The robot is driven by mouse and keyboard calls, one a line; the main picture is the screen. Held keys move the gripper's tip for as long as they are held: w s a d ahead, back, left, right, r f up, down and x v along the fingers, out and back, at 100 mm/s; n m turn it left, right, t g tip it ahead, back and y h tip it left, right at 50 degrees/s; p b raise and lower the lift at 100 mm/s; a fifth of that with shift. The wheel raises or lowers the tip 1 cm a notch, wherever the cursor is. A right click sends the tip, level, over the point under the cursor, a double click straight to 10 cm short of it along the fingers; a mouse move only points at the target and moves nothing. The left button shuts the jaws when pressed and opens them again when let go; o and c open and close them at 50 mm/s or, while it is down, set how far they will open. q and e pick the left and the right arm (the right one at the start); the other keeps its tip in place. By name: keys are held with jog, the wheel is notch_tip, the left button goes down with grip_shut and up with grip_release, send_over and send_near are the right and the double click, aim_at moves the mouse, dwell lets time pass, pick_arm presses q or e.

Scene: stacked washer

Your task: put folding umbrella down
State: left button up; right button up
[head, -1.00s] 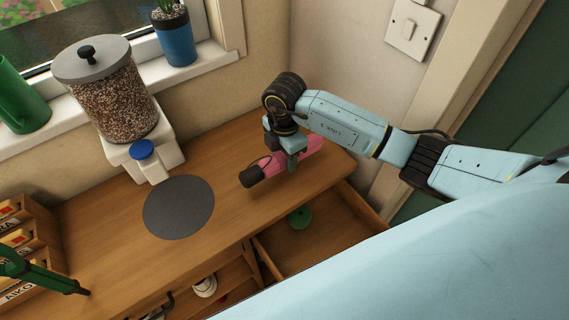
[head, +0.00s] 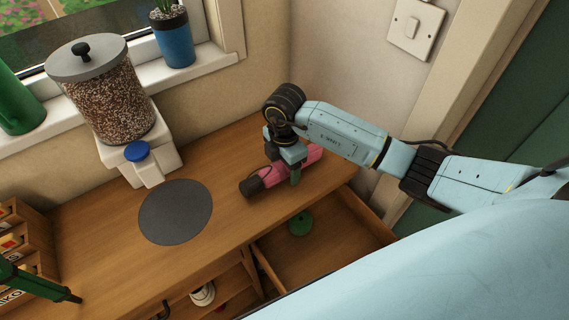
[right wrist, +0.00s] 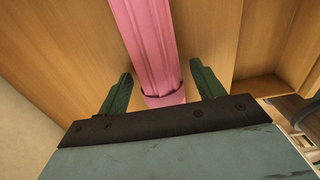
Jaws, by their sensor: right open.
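The pink folding umbrella (head: 275,178) with a dark handle end lies on the wooden counter (head: 110,226), near its right end. It also shows in the right wrist view (right wrist: 146,45), running between the two green fingers. My right gripper (head: 287,174) is over the umbrella with its fingers apart on either side of it. In the right wrist view the right gripper (right wrist: 158,88) is open, with gaps between both fingers and the umbrella.
An open drawer (head: 325,247) below the counter holds a green round object (head: 300,223). A dark round mat (head: 176,212) lies left of the umbrella. A grain dispenser (head: 107,95) stands behind it. A wooden rack (head: 25,232) is at the left. Bare counter lies between mat and umbrella.

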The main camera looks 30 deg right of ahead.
notch_tip(320, 180, up, 12)
jog(key=p, duration=1.1)
jog(key=shift+r+p, duration=0.2)
jog(key=shift+p, duration=0.1)
jog(key=shift+a, duration=0.1)
